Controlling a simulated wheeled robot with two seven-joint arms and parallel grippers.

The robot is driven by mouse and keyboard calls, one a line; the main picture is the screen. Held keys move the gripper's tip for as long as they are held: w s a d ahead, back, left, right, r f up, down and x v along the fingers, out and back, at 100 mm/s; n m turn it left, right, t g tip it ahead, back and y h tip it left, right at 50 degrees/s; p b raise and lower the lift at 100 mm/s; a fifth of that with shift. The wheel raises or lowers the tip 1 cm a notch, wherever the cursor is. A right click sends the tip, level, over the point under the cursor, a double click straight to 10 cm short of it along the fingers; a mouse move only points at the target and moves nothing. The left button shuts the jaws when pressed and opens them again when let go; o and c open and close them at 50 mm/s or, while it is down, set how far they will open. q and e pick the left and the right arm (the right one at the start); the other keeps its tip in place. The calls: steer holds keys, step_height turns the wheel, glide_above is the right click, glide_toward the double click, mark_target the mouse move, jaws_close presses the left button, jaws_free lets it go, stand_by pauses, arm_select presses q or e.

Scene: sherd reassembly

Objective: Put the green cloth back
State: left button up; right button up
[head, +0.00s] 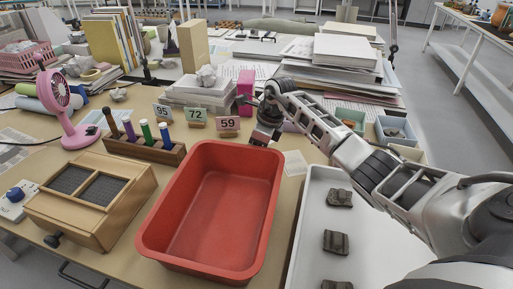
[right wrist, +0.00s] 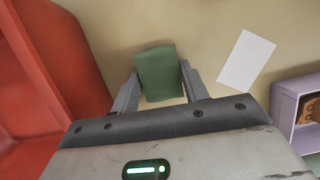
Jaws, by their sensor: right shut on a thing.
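The green cloth (right wrist: 158,68) shows in the right wrist view as a small folded dark green piece between the two fingers of my right gripper (right wrist: 160,88). The fingers touch it from both sides, and the gripper is shut on it. In the head view my right gripper (head: 263,136) points down over the table, just beyond the far right corner of the red tub; the cloth cannot be made out there. Whether the cloth touches the table is unclear. My left gripper is not in view.
The empty red tub (head: 207,252) stands at front centre. A white tray (head: 378,240) with dark sherds lies to its right. Number cards (head: 228,124), a pen rack (head: 140,148) and stacked papers stand behind. A white card (right wrist: 247,60) lies beside the cloth; a lilac box (right wrist: 283,110) is further right.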

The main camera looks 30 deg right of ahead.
steer(key=shift+f, duration=0.15)
steer(key=o, duration=0.9)
steer(key=v, duration=1.2)
steer(key=shift+p, duration=0.3)
